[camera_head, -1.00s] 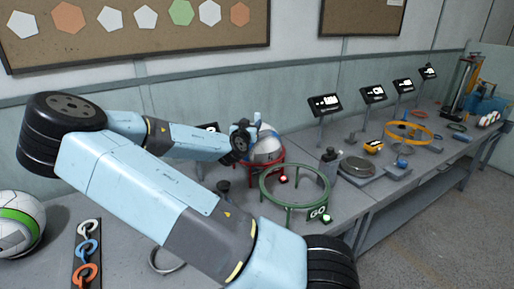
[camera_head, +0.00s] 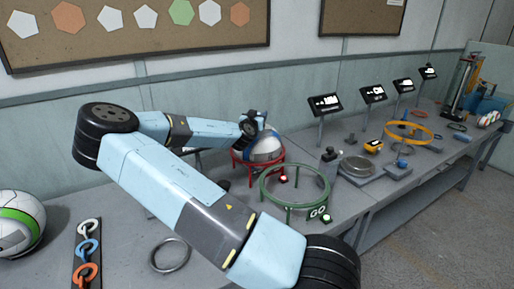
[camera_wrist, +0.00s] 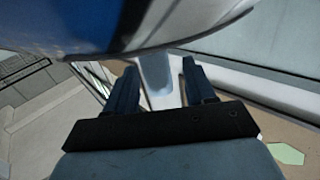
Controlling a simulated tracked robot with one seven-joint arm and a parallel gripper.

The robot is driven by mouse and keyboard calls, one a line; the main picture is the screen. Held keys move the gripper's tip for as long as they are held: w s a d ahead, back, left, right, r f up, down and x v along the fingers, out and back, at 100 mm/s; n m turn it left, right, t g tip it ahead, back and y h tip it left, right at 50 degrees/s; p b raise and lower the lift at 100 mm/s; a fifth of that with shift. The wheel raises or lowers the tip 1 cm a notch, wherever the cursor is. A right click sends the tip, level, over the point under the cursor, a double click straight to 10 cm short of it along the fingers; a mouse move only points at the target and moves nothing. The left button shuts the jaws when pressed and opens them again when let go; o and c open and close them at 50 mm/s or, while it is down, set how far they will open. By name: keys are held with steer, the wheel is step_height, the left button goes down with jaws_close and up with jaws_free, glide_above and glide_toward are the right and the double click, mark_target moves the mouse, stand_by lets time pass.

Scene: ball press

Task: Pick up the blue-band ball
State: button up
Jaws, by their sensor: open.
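The blue-band ball (camera_head: 264,148), white and grey with a blue band, rests in the red ring stand (camera_head: 236,159) in the head view. My wrist partly hides its upper left. In the wrist view the ball (camera_wrist: 125,25) is large and blurred across the top, its blue part at the left. My gripper (camera_wrist: 159,70) is open, with two dark fingers apart and their tips close to the ball's lower edge. I cannot tell whether they touch it. A pale strip shows between the fingers. In the head view my gripper is small, and its fingers are hard to make out.
A green ring stand (camera_head: 295,187) marked GO stands right of the red one. A green-band ball (camera_head: 18,225) sits at the far left, near a rack of coloured rings (camera_head: 88,250). A loose metal ring (camera_head: 170,256) lies in front. Screens and devices line the bench to the right.

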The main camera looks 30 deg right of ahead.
steer(key=shift+c, duration=0.5)
jaws_close()
stand_by(0.9)
